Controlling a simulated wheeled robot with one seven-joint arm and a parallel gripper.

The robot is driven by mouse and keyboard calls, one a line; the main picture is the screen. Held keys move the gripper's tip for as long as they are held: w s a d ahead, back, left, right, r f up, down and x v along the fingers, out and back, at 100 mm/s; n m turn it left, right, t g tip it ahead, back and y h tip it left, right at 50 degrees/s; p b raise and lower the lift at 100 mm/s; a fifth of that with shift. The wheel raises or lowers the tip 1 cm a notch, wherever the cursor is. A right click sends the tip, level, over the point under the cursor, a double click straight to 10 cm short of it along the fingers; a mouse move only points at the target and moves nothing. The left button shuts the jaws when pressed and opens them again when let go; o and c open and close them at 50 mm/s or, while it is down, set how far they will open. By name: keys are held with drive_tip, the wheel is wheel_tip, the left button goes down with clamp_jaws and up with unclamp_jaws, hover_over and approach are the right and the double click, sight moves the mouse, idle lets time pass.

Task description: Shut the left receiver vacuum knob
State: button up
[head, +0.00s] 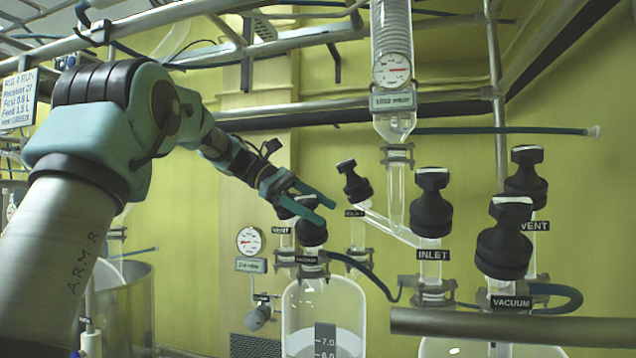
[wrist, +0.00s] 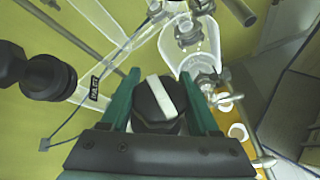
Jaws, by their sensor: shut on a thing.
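The left receiver vacuum knob (head: 312,234) is a black knob above a "VACUUM" label on the left glass receiver (head: 324,312). My gripper (head: 326,211) reaches it from the upper left, and its teal fingers cover part of the knob's top. In the wrist view, the knob (wrist: 158,103) with a white bar across its top sits between the two fingers of my gripper (wrist: 159,74). The bar lies tilted, from upper left to lower right. The fingers are shut on the knob. The lower part of the knob is hidden in the wrist view.
A black inlet knob (head: 355,183) stands close right of my gripper, with a vent knob partly behind it. The right receiver's inlet (head: 432,205), vent (head: 526,172) and vacuum (head: 505,240) knobs stand further right. A glass column with a gauge (head: 391,70) hangs above. A metal rail (head: 500,326) crosses in front.

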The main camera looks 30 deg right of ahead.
drive_tip(key=shift+s+a+r+m+g+y+p, duration=0.15)
drive_tip(key=shift+m+g+y+p, duration=0.15)
drive_tip(key=shift+m+y+p, duration=0.7)
drive_tip(key=shift+f+p, duration=0.2)
drive_tip(key=shift+p, duration=0.4)
drive_tip(key=shift+f, duration=0.15)
drive_tip(key=o, duration=1.4)
drive_tip(key=shift+a, duration=0.1)
drive_tip(key=v, duration=1)
drive_tip(key=shift+w+r, duration=0.3)
drive_tip(key=shift+r, duration=0.05)
drive_tip(key=shift+a, duration=0.1)
